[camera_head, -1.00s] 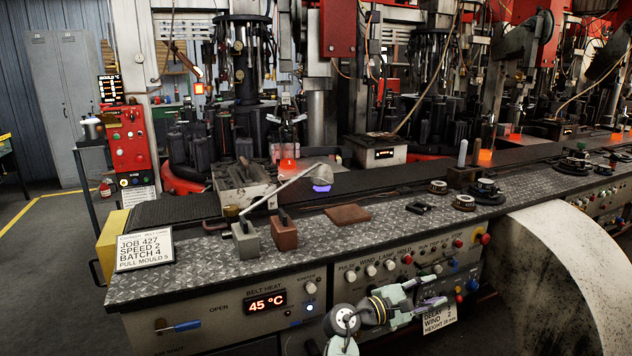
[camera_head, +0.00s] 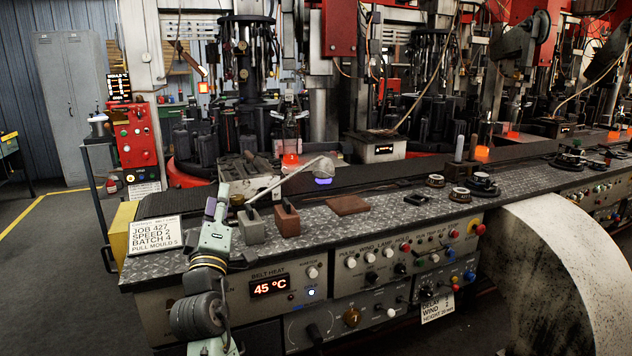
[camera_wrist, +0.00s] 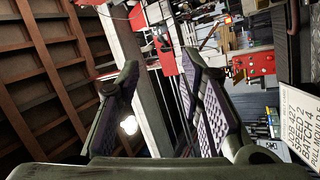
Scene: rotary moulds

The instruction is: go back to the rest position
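My gripper (camera_head: 215,209) is in the head view at the left part of the bench, in front of the bench edge and pointing up. In the wrist view its two purple-padded fingers (camera_wrist: 165,100) stand well apart with nothing between them. It is open and empty. To its right on the patterned bench top (camera_head: 325,222) stand a grey block (camera_head: 251,227) and a brown block (camera_head: 287,220), each with a dark handle. My gripper is apart from both as far as I can see.
A sign reading JOB 427 (camera_head: 154,235) stands close to the left of my arm; it also shows in the wrist view (camera_wrist: 301,122). Control knobs (camera_head: 370,262) line the front panel. Open floor lies at the left (camera_head: 50,280).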

